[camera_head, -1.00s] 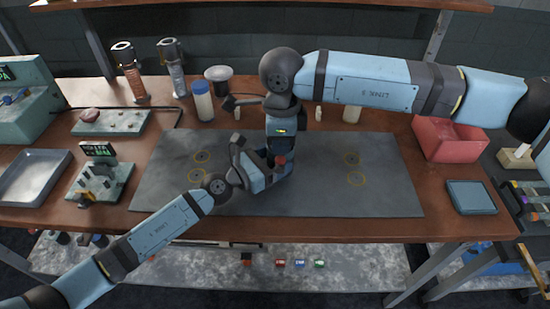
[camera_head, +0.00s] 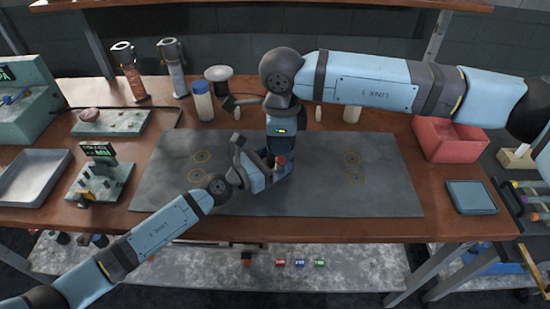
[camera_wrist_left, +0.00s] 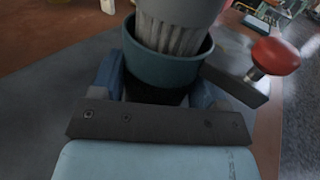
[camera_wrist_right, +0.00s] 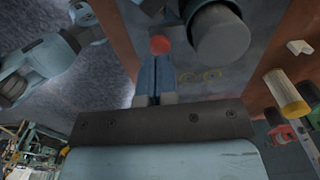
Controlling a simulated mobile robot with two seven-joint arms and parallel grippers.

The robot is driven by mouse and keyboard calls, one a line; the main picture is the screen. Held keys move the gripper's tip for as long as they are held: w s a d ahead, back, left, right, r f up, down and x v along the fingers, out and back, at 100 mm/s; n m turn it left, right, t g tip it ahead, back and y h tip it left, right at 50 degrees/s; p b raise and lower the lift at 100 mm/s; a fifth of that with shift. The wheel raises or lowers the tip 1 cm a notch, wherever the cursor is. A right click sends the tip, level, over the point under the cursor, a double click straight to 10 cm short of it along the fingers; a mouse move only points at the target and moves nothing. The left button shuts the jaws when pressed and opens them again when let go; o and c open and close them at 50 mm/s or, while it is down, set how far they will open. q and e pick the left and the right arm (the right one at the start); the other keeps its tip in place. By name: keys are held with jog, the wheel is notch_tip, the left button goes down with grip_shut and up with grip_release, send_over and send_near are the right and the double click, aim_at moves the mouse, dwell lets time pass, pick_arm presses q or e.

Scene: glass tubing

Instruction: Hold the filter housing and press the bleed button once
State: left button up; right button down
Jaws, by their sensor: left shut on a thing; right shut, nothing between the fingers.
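The filter housing is a teal cup (camera_wrist_left: 165,70) with a grey upper part and a pleated element in the left wrist view. My left gripper (camera_wrist_left: 158,85) is shut on it, one finger on each side. A red bleed button (camera_wrist_left: 275,56) sticks out from the housing's side on a short metal stem. It also shows in the head view (camera_head: 280,160) and the right wrist view (camera_wrist_right: 159,44). My right gripper (camera_wrist_right: 153,60) is shut and empty, its fingertips close to the button. I cannot tell whether they touch it. In the head view, my arms hide most of the housing.
A dark mat (camera_head: 340,195) lies under both grippers, mostly clear. Bottles (camera_head: 202,100) and a spool (camera_head: 219,80) stand behind. A red bin (camera_head: 450,139) and blue tray (camera_head: 470,196) are at right. A gauge board (camera_head: 100,180) and grey tray (camera_head: 33,177) are at left.

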jog(key=shift+f, duration=0.2)
jog(key=shift+f, duration=1.3)
jog(key=shift+r, duration=0.85)
jog(key=shift+r, duration=3)
jog(key=shift+r, duration=0.1)
notch_tip(320, 180, up, 12)
send_over(280, 158)
